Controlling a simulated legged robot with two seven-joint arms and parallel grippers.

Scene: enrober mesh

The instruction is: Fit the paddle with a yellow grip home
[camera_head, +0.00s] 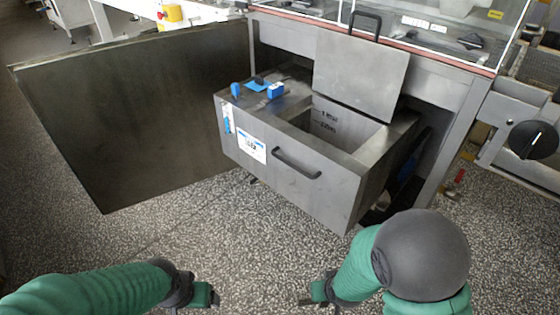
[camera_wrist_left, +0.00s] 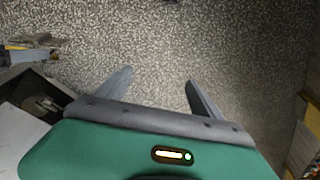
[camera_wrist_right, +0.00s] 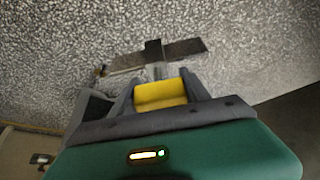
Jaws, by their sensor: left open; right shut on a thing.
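The paddle's yellow grip (camera_wrist_right: 160,95) sits between the fingers of my right gripper (camera_wrist_right: 157,88), which is shut on it. Beyond the grip, a short light shaft leads to a dark flat crosspiece (camera_wrist_right: 185,48), held out over the speckled floor. In the head view my right gripper (camera_head: 318,296) is low at centre, and the paddle is hardly visible there. My left gripper (camera_wrist_left: 160,85) is open and empty over the floor; in the head view it is low left of centre (camera_head: 208,297). I cannot tell which place is the paddle's seat.
A grey metal tank (camera_head: 285,170) with a black front handle stands open ahead, pulled out of the machine. Its lid plate (camera_head: 360,75) is raised behind the opening. A blue block (camera_head: 276,91) lies on its top. A large panel (camera_head: 140,115) stands open at left. Floor in front is clear.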

